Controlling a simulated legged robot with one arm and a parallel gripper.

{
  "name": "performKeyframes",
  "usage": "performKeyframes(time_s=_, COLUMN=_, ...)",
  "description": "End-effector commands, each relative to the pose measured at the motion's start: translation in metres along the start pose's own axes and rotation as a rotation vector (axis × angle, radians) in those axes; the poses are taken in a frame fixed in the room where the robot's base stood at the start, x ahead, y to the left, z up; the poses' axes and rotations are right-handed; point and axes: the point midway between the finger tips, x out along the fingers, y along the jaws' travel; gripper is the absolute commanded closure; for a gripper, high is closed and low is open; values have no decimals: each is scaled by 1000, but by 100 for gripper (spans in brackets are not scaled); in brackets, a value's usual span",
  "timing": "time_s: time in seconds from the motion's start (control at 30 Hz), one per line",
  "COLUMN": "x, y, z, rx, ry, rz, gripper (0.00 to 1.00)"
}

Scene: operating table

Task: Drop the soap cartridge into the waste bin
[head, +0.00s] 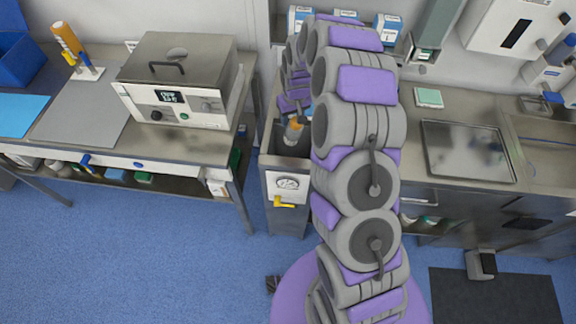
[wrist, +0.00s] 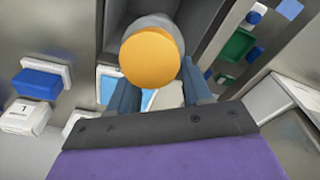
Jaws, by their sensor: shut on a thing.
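The soap cartridge (wrist: 152,58), a grey cylinder with an orange end, is between the two blue-grey fingers of my gripper (wrist: 160,92) in the wrist view. My gripper is shut on it, and its orange end faces the camera. In the head view the small cartridge (head: 293,132) shows at the dark open top of a narrow steel unit (head: 283,219) with a gauge and a yellow lever. I cannot tell how far inside the opening it is. My arm hides part of this unit. I cannot tell for sure which thing is the waste bin.
A steel bench (head: 208,146) with a boxy device (head: 178,82) and an orange-topped bottle (head: 67,38) on a stand is to the left. A blue crate (head: 20,62) is at the far left. A sink counter (head: 413,112) is to the right. Blue floor (head: 140,245) is clear in front.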

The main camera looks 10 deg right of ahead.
Motion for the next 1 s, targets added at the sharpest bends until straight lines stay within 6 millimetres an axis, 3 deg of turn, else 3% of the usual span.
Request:
performKeyframes(time_s=0.23, x=1, y=1, z=0, rx=2, ry=3, rz=0, gripper=100)
performKeyframes(time_s=0.27, x=1, y=0, z=-1, rx=1, ry=2, rz=2, gripper=50)
performKeyframes(time_s=0.57, x=1, y=-8, z=-2, rx=-2, ry=0, rz=9, gripper=21)
performKeyframes(time_s=0.87, x=-2, y=2, z=0, rx=2, ry=3, rz=0, gripper=21)
performKeyframes(time_s=1.0, x=-17, y=0, z=-2, rx=1, ry=7, rz=1, gripper=21)
